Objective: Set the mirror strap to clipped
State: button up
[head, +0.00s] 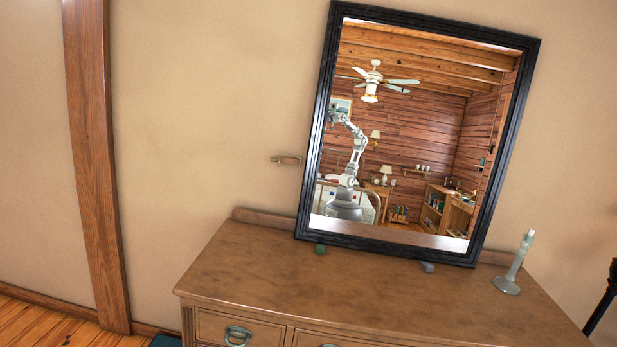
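A framed mirror (316,128) with a black frame leans, tilted in the picture, against the wall on the wooden dresser (270,270). A small brown fitting with metal-looking parts (286,160), seemingly the mirror strap, shows against the wall just left of the frame. My gripper does not show directly in the head view. My arm shows only as a small reflection in the mirror glass, where the gripper's state cannot be made out.
A pale candlestick (507,285) stands at the dresser's right end. A small green object (320,249) and a small grey object (427,267) lie by the mirror's foot. A wooden post (95,160) stands at left. The dresser's front top is clear.

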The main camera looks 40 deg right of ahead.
aim_at(287, 161)
jog(key=i+j+z, duration=0.6)
jog(key=j+z, duration=0.3)
jog(key=i+j+z, duration=0.3)
jog(key=j+z, duration=0.3)
jog(key=j, duration=0.15)
jog(key=i+j, duration=0.1)
jog(key=i, duration=1.8)
